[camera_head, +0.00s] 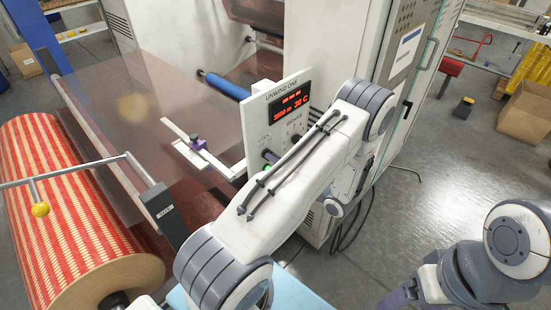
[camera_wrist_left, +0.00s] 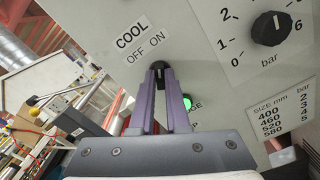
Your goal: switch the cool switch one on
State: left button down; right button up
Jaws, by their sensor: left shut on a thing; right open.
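The cool switch is a small black knob (camera_wrist_left: 158,65) under the labels COOL, OFF and ON in the left wrist view. My left gripper (camera_wrist_left: 160,74) is shut on this knob, with its two purple fingers on either side. The fingers cover much of the knob, so its exact setting cannot be told. In the head view my left gripper (camera_head: 269,157) is at the front of the UNWIND ONE panel (camera_head: 262,95), mostly hidden behind my arm. My right gripper (camera_head: 394,298) shows only partly at the bottom edge, open and away from the panel.
A green lit button (camera_wrist_left: 187,103) sits just right of my left fingers. A black pressure dial (camera_wrist_left: 271,28) is on the panel's upper right. A red patterned roll (camera_head: 70,200) lies at left. Grey floor (camera_head: 440,170) is open at right.

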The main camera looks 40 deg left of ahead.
pick_arm(q)
jog(key=c, duration=0.9)
grip_release()
jog(key=shift+d, duration=0.15)
jog(key=d+b, duration=0.2)
jog(key=d, duration=0.8)
jog(key=shift+s+d, duration=0.15)
jog(key=shift+s, duration=0.25)
